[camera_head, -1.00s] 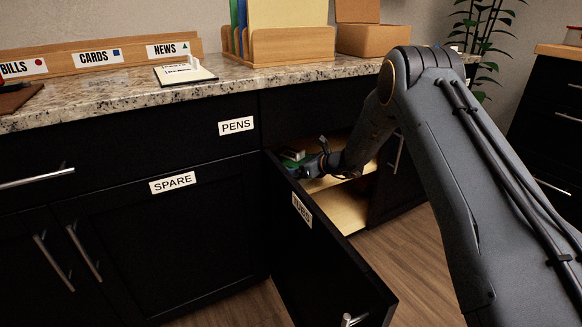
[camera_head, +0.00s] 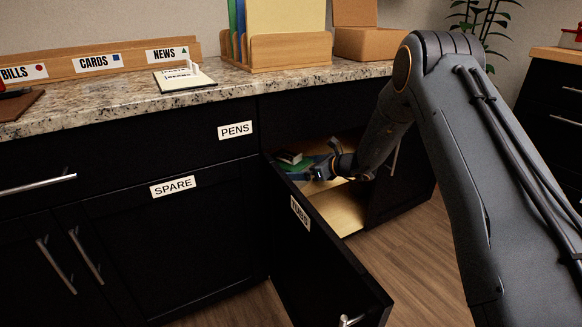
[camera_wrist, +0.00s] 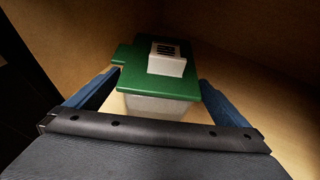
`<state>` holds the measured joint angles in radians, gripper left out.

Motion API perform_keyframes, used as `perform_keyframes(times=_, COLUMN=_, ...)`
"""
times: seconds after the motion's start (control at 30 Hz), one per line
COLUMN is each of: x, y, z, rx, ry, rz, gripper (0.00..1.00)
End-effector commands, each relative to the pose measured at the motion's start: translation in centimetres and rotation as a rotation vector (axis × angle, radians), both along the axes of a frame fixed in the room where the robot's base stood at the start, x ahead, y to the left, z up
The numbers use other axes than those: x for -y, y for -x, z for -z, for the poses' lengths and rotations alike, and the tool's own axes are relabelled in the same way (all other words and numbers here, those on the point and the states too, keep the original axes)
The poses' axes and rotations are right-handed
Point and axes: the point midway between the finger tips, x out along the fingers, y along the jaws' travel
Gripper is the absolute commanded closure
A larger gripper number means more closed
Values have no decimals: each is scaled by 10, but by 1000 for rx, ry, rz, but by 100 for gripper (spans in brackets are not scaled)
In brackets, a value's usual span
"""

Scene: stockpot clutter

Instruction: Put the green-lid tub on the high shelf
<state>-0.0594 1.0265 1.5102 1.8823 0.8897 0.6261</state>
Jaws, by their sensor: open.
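The green-lid tub (camera_wrist: 160,103) has a pale body and a flat green lid with a side tab. It stands upright on a light wooden surface inside the cabinet. A small white block with dark marks (camera_wrist: 168,59) lies on its lid. My gripper (camera_wrist: 160,76) is open, its blue fingers on either side of the tub; whether they touch it I cannot tell. In the head view my gripper (camera_head: 318,172) is inside the open cabinet, at its upper shelf (camera_head: 335,183), and the lid (camera_head: 292,165) shows partly behind the door edge.
The open black cabinet door (camera_head: 325,255) stands out in front, left of my arm. A lower wooden level (camera_head: 340,210) looks bare. The granite counter (camera_head: 110,95) above holds a wooden file holder (camera_head: 290,52) and a cardboard box (camera_head: 368,42). Wooden floor is clear at right.

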Motion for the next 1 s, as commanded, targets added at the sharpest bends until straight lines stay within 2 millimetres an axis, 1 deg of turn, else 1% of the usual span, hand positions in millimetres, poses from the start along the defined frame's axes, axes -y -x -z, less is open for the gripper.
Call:
perform_keyframes(times=0.03, x=10, y=6, z=-7, rx=0, ry=0, rz=3, gripper=0)
perform_keyframes(times=0.13, x=25, y=16, z=-14, rx=-1, ry=0, rz=4, gripper=0)
perform_keyframes(times=0.3, x=44, y=28, z=-22, rx=0, ry=1, rz=2, gripper=0)
perform_keyframes(times=0.37, x=47, y=31, z=-24, rx=0, ry=1, rz=1, gripper=0)
perform_keyframes(times=0.5, x=51, y=34, z=-26, rx=0, ry=0, rz=0, gripper=0)
perform_keyframes(times=0.83, x=52, y=36, z=-27, rx=1, ry=3, rz=-3, gripper=0)
perform_keyframes(times=0.93, x=50, y=47, z=-38, rx=10, ry=34, rz=-35, gripper=0)
perform_keyframes(times=0.97, x=49, y=53, z=-43, rx=14, ry=51, rz=-53, gripper=0)
perform_keyframes(times=1.0, x=48, y=65, z=-54, rx=22, ry=81, rz=-86, gripper=0)
